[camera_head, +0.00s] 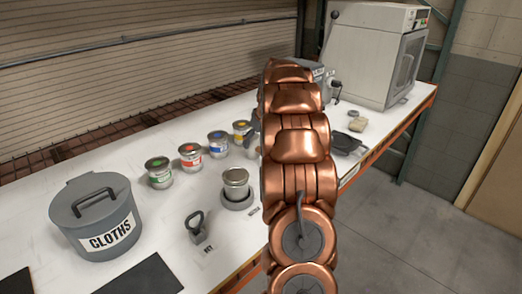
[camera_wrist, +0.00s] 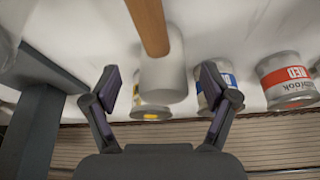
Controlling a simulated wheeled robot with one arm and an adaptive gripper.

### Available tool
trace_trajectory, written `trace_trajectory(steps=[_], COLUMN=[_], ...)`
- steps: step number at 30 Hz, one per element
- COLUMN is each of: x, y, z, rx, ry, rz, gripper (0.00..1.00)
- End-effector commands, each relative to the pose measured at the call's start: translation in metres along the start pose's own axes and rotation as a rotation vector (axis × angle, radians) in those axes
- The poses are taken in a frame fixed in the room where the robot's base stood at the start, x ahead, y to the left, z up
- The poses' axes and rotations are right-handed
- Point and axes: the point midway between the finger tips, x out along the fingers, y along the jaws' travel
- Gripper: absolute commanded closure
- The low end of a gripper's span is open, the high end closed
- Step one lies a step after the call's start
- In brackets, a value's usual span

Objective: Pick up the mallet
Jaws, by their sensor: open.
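The mallet shows in the wrist view, with a light brown wooden handle (camera_wrist: 148,24) running up out of the frame and a pale grey cylindrical head (camera_wrist: 164,82). My gripper (camera_wrist: 160,76) is open in the wrist view, with one finger on each side of the mallet head and a visible gap on both sides. The fingers do not appear to touch it. In the head view my copper arm hides most of the gripper, and I cannot make out the mallet there.
Paint cans with yellow (camera_head: 241,130), blue (camera_head: 218,144), red (camera_head: 190,157) and green (camera_head: 159,172) marks line the table's back. A grey CLOTHS bin (camera_head: 98,222) stands left. A metal can (camera_head: 236,183) and weight-like handle (camera_head: 196,228) are nearer. A large machine (camera_head: 372,50) stands right.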

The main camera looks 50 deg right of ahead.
Motion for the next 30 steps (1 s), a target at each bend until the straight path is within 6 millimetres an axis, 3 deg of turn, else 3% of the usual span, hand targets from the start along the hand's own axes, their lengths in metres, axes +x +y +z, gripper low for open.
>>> trace_trajectory(steps=[5,13,21,30], x=[0.011,0.046,0.052,0.052], y=[-0.001,-0.003,-0.002,-0.002], z=[0.001,0.002,0.002,0.002], rx=[0.001,0.001,0.000,0.000], ry=[-0.004,-0.005,0.000,0.000], rz=[-0.002,-0.003,-0.001,-0.001], gripper=[0.15,0.15,0.15,0.45])
